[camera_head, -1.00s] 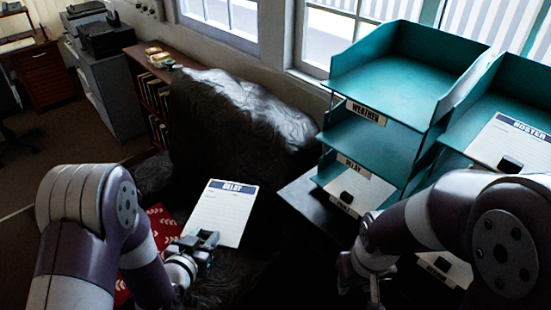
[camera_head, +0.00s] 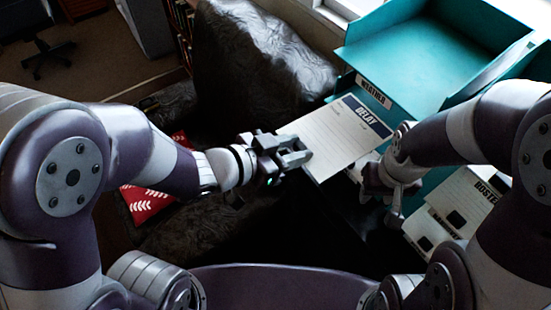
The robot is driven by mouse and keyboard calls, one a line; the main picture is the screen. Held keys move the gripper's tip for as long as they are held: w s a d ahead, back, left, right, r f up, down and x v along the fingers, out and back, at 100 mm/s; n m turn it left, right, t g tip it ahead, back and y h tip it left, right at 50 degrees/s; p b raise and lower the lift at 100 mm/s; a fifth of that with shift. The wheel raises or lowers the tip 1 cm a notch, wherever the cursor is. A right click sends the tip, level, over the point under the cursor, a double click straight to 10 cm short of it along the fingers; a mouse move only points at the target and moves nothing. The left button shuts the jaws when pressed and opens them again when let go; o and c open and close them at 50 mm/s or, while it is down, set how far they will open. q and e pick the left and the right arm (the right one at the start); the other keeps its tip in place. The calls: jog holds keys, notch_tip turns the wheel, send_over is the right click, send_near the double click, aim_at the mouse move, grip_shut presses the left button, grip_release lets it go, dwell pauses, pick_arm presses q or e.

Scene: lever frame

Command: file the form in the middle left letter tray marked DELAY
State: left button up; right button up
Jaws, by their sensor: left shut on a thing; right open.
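The form (camera_head: 328,138), a white sheet with a dark blue header reading DELAY, is held out to the right by my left gripper (camera_head: 292,156), which is shut on its near left edge. The form's far end lies in front of the left teal letter trays (camera_head: 425,60), just below the label WEATHER (camera_head: 373,92). The middle left tray and its DELAY label are hidden behind the form and my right arm. I cannot tell whether the form's far edge is inside that tray. My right gripper (camera_head: 385,190) is open and empty, close to the form's right side.
Forms with dark clips, one headed ROSTER (camera_head: 484,190), lie at the lower right, partly behind my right arm. A dark crumpled covered shape (camera_head: 250,60) stands behind the form. A red patterned item (camera_head: 148,203) lies at the left.

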aim_at(351, 124)
pick_arm(q)
jog(key=w+d+b, duration=0.1)
jog(key=w+d, duration=0.2)
jog(key=d, duration=0.1)
jog(key=w+d+b, duration=0.1)
jog(key=w+d, duration=0.2)
jog(key=d, duration=0.1)
jog(key=w+d+f+b, duration=0.1)
jog(key=w+d, duration=0.2)
jog(key=d, duration=0.1)
jog(key=shift+w+d, duration=0.1)
jog(key=shift+w, duration=0.15)
jog(key=shift+w+d+f+b, duration=0.25)
jog(key=shift+d+f+b, duration=0.05)
jog(key=shift+f+b, duration=0.25)
jog(key=shift+w+d+f+b, duration=0.3)
jog(key=shift+f+b, duration=0.15)
jog(key=shift+f, duration=0.1)
jog(key=shift+w+d+f+b, duration=0.35)
jog(key=shift+d+f, duration=0.1)
jog(key=shift+d, duration=0.05)
jog(key=shift+f+b, duration=0.5)
jog(key=shift+f, duration=0.15)
jog(key=o, duration=1.2)
